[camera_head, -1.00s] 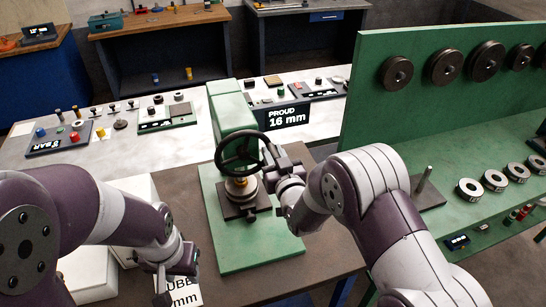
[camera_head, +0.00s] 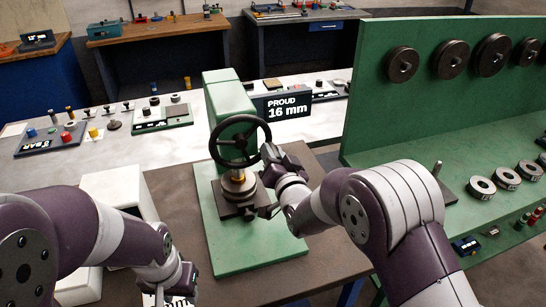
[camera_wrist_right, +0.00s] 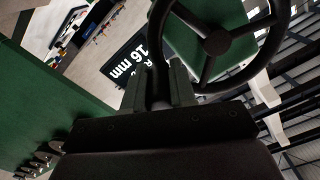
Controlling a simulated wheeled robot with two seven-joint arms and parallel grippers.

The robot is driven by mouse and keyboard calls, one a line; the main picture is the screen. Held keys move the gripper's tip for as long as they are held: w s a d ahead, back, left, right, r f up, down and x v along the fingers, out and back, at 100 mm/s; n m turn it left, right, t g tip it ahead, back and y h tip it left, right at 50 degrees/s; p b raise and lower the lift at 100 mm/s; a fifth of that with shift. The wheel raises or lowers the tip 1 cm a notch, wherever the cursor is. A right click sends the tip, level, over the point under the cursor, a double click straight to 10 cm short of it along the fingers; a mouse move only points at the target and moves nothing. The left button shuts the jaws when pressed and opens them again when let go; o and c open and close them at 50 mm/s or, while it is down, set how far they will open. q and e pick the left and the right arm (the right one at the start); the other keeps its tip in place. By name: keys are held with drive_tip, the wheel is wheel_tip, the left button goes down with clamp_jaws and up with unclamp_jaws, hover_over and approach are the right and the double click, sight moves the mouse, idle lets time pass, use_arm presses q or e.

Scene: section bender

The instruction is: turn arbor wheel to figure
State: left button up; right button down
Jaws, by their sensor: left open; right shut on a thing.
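The black spoked arbor wheel (camera_head: 240,143) stands upright on the front of the green arbor press (camera_head: 222,88), above a brass-coloured part (camera_head: 238,182) on a dark block. My right gripper (camera_head: 269,153) is shut on the wheel's rim at its right side. In the right wrist view the wheel (camera_wrist_right: 216,42) fills the top, with the rim between the fingers (camera_wrist_right: 160,85). A black sign (camera_head: 288,104) behind the press reads "PROUD 16 mm". My left gripper (camera_head: 168,288) is open at the lower left, partly cut off by the frame, in front of a white label card.
A white box (camera_head: 118,190) stands left of the press. A green rack (camera_head: 430,110) with dark discs and rings is on the right. Behind, a pale bench (camera_head: 100,155) holds small trays and coloured parts. Brown table top is clear around the press base.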

idle(0.3)
drive_tip(key=c, duration=0.9)
unclamp_jaws()
drive_tip(key=b+v, duration=0.3)
drive_tip(key=v, duration=0.9)
drive_tip(key=shift+s+d, duration=0.15)
drive_tip(key=shift+s, duration=0.25)
